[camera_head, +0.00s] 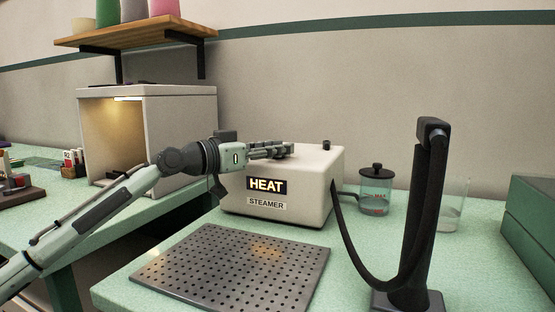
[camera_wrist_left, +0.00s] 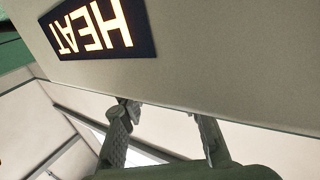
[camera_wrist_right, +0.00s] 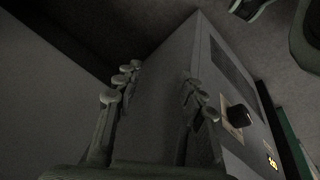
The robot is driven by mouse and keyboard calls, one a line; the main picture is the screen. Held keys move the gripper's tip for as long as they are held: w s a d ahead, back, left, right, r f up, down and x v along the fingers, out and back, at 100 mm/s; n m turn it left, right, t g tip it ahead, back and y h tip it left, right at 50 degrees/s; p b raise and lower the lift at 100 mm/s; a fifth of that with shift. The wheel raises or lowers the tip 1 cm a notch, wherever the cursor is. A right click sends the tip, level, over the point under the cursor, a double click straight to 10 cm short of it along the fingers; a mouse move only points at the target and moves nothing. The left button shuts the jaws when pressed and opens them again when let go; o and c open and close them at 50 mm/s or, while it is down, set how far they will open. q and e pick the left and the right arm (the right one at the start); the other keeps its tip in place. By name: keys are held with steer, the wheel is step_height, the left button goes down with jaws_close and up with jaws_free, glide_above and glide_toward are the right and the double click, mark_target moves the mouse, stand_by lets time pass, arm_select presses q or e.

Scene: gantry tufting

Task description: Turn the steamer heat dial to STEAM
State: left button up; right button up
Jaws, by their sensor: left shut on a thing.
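The white steamer (camera_head: 322,190) stands on the green bench, with a lit HEAT sign (camera_head: 266,185) and a STEAMER label on its front. My left gripper (camera_head: 285,150) reaches over the steamer's top from the left. It is shut on a small dark piece there, which seems to be the heat dial; the fingers mostly hide it, and its setting cannot be read. In the left wrist view the fingers (camera_wrist_left: 165,113) stand beside the steamer body, below the HEAT sign (camera_wrist_left: 95,27). In the right wrist view my right gripper (camera_wrist_right: 163,85) is open and empty.
A perforated dark plate (camera_head: 235,268) lies before the steamer. A black hose runs to an upright stand (camera_head: 408,270) at right. A lidded water jar (camera_head: 376,190) stands behind the hose. A dark box with a black knob (camera_wrist_right: 240,116) is near my right gripper.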

arm_select(q)
steer(key=shift+f+b, duration=0.25)
steer(key=shift+b, duration=0.15)
arm_select(e)
steer(key=shift+d+v, duration=0.1)
steer(key=shift+v, duration=0.7)
steer(key=shift+d+v, duration=0.15)
steer(key=shift+v, duration=0.65)
steer(key=shift+w+r, duration=0.1)
steer(key=shift+w, duration=0.05)
arm_select(q)
steer(key=o, duration=1)
steer(key=shift+a, duration=0.1)
steer(key=shift+o, duration=1.1)
steer(key=shift+r, duration=0.2)
arm_select(e)
steer(key=shift+a, duration=0.1)
arm_select(q)
steer(key=v, duration=1.2)
steer(key=shift+w+a, duration=0.1)
